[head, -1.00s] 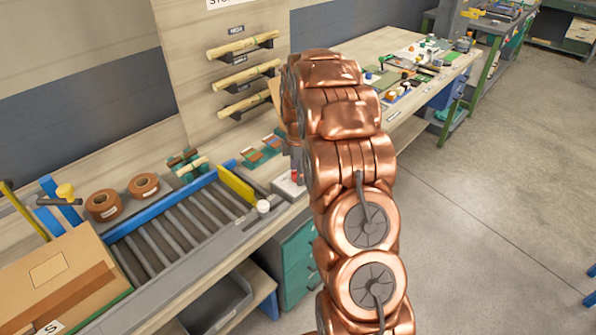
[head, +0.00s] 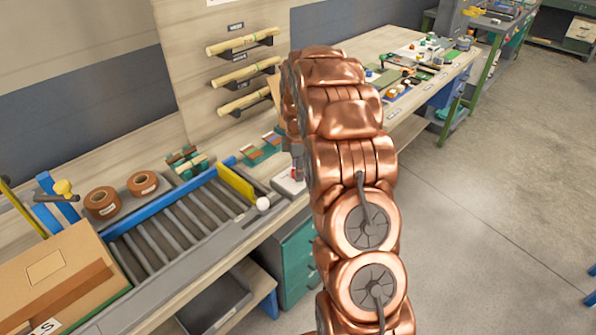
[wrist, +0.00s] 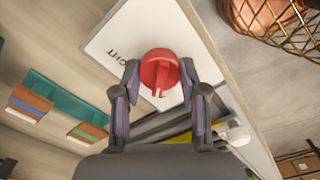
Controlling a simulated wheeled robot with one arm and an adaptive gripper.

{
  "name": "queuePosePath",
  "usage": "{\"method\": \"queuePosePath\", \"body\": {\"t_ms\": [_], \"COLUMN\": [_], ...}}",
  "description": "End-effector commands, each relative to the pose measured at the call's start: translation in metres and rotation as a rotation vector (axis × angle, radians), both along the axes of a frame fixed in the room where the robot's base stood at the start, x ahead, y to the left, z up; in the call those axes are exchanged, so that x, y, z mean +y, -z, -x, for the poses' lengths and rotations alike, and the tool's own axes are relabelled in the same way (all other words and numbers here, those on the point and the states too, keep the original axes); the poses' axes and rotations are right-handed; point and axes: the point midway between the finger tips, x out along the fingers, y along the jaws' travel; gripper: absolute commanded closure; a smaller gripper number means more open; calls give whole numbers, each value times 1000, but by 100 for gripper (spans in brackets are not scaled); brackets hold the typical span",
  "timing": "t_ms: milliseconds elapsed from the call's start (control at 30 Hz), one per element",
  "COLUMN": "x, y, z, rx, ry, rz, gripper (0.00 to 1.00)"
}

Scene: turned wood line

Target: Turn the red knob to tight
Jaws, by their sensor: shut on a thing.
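The red knob (wrist: 159,72) sits on a white plate (wrist: 118,38) with dark lettering that is partly readable in the wrist view. My gripper (wrist: 160,76) has one finger on each side of the knob and is shut on it. A short pale mark shows at the knob's lower edge in the wrist view. In the head view the white plate (head: 288,184) shows beside my arm at the bench's front edge, and my arm hides most of the gripper and knob.
A roller conveyor (head: 180,228) with a yellow bar (head: 236,182) and a white round knob (head: 263,203) lies left of the plate. Teal holders with wooden blocks (wrist: 30,102) stand close by.

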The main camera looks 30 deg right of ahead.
Motion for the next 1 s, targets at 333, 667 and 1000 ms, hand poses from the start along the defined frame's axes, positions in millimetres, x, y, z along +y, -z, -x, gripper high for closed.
{"method": "queuePosePath", "body": {"t_ms": [333, 667, 1000], "x": [0, -1, -1], "y": [5, 4, 3], "z": [-2, -1, -1], "rx": [-7, -4, -4], "ry": [274, 588, 911], "rz": [1, 2, 0], "gripper": [92, 92, 92]}}
